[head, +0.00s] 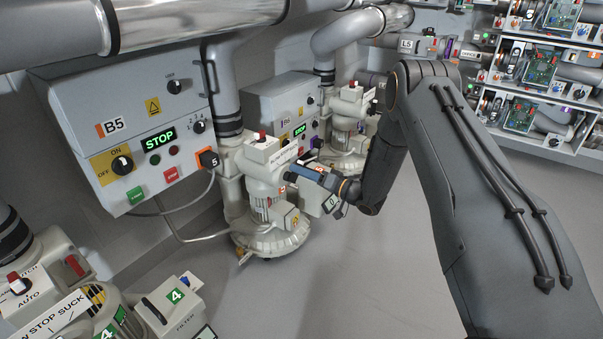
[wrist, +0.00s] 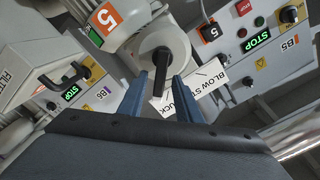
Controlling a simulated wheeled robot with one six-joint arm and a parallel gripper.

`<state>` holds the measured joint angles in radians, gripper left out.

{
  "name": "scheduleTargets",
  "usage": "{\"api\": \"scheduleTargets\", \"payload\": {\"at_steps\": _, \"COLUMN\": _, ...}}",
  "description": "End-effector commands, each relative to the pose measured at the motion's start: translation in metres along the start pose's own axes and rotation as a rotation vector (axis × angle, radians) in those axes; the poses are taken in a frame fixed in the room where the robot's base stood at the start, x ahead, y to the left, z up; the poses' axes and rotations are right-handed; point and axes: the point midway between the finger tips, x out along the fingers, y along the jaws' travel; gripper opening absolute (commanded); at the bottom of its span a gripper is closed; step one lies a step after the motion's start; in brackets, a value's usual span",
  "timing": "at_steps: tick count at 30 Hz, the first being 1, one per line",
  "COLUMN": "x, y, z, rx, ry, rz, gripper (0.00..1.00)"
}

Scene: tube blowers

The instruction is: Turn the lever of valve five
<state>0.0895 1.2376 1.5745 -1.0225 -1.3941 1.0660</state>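The valve with the orange 5 label (wrist: 110,18) has a black lever (wrist: 159,76) on a round white face in the wrist view. The lever points toward the bottom of that picture. My gripper (wrist: 160,78) is open, with one blue finger on each side of the lever. Gaps show between lever and fingers; I cannot tell how deep the lever reaches between them. In the head view my gripper (head: 291,177) is at the right side of the white blower unit (head: 262,168) beside control box B5 (head: 115,127). The lever cannot be made out there.
Box B5's display reads STOP. A BLOW STOP SUCK plate (wrist: 209,91) is close to my right finger in the wrist view. Another blower (head: 350,118) and control box (head: 285,105) stand behind. Units marked 4 (head: 174,296) are at lower left. Floor (head: 330,285) is clear below my arm.

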Motion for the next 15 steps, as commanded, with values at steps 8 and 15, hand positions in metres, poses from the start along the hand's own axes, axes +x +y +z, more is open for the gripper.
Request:
{"api": "scheduleTargets", "payload": {"at_steps": 8, "x": -0.024, "y": -0.001, "z": -0.001, "rx": 0.002, "ry": 0.001, "rz": 0.002, "gripper": 0.31}}
{"api": "scheduleTargets", "payload": {"at_steps": 15, "x": -0.062, "y": -0.002, "z": 0.0, "rx": 0.001, "ry": 0.0, "rz": 0.0, "gripper": 0.31}}
